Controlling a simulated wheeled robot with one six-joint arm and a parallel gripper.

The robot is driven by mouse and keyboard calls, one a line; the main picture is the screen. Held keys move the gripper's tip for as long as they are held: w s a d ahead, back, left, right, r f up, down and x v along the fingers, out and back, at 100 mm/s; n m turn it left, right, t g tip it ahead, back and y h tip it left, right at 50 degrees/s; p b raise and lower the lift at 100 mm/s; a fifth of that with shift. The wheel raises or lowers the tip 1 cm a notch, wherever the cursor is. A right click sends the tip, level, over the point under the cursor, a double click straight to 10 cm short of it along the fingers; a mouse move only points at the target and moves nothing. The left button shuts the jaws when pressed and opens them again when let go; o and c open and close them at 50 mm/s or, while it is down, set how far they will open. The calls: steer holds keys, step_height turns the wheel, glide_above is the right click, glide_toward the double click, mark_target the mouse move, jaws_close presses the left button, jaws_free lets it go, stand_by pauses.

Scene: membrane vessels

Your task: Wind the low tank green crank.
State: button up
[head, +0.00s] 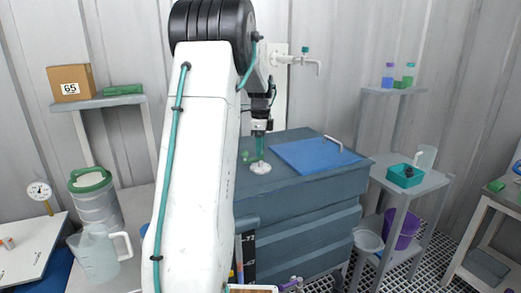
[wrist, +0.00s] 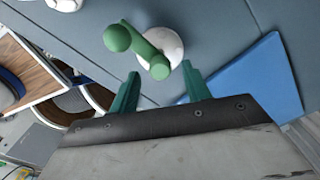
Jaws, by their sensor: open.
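The green crank shows in the wrist view, with its round knob (wrist: 117,38) at the upper left and its arm running to a hub (wrist: 159,68). It sits on a round white base (wrist: 172,47) on the blue-grey top. In the head view, the white base (head: 260,169) stands on the cabinet top and the green knob (head: 245,155) shows beside my gripper. My gripper (head: 261,150) points down over the base. In the wrist view, its two green fingers (wrist: 160,70) are apart, with the hub near the gap between their tips. I cannot tell whether they touch it.
A blue panel (head: 312,154) lies right of the crank on the blue-grey cabinet (head: 300,205). A white pipe with a tap (head: 300,60) is on the wall behind. A grey shelf (head: 412,180) with a teal bin (head: 404,177) stands right. A jug (head: 95,252) stands left.

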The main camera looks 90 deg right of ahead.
step_height(320, 180, up, 6)
steer(key=shift+r, duration=0.2)
stand_by(0.6)
